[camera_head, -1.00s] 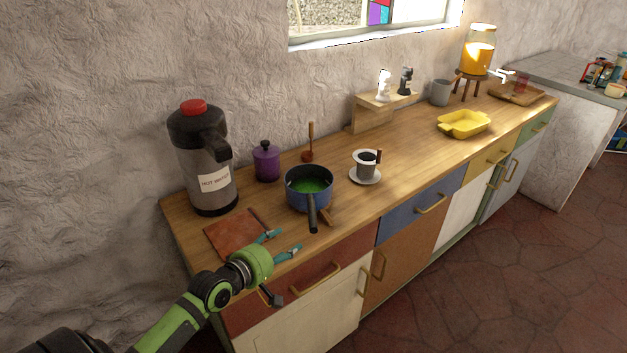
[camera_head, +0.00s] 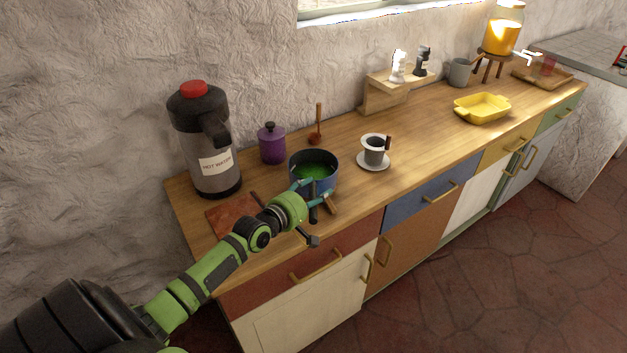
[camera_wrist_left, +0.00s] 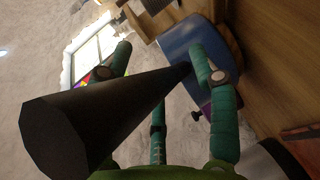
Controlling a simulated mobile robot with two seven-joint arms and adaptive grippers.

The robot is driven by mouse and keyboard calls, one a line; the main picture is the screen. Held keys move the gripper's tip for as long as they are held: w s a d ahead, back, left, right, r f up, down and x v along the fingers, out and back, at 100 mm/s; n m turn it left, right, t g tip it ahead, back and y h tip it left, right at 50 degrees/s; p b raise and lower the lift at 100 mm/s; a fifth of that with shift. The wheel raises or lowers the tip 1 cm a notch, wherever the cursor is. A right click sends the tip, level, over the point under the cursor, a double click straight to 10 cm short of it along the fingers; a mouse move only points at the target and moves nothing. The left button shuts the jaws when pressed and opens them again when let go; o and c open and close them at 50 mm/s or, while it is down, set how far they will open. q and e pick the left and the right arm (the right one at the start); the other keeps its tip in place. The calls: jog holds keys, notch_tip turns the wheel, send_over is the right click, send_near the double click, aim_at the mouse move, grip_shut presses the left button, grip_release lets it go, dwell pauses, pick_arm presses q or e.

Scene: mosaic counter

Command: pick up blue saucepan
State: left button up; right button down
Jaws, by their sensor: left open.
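The blue saucepan (camera_head: 327,186) stands on the wooden counter with green contents inside. Its dark handle (camera_head: 313,214) points toward the counter's front edge. My left gripper (camera_head: 313,191) is open at the handle, with one teal finger to either side of it in the head view. In the left wrist view the black handle (camera_wrist_left: 95,115) runs large across the picture to the blue pan body (camera_wrist_left: 190,40). It partly hides one finger of the gripper (camera_wrist_left: 162,62). I cannot tell whether the fingers touch the handle. My right gripper is not in view.
A hot water dispenser (camera_head: 205,145) and a purple canister (camera_head: 271,145) stand behind and left. A brown mat (camera_head: 228,217) lies at the left end. A cup (camera_head: 375,150) on a saucer stands right of the pan. The counter (camera_head: 425,135) is clear before the yellow dish (camera_head: 483,108).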

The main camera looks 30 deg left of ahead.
pick_arm(q)
grip_shut()
jog(key=shift+w+r, duration=0.1)
jog(key=shift+r, duration=0.2)
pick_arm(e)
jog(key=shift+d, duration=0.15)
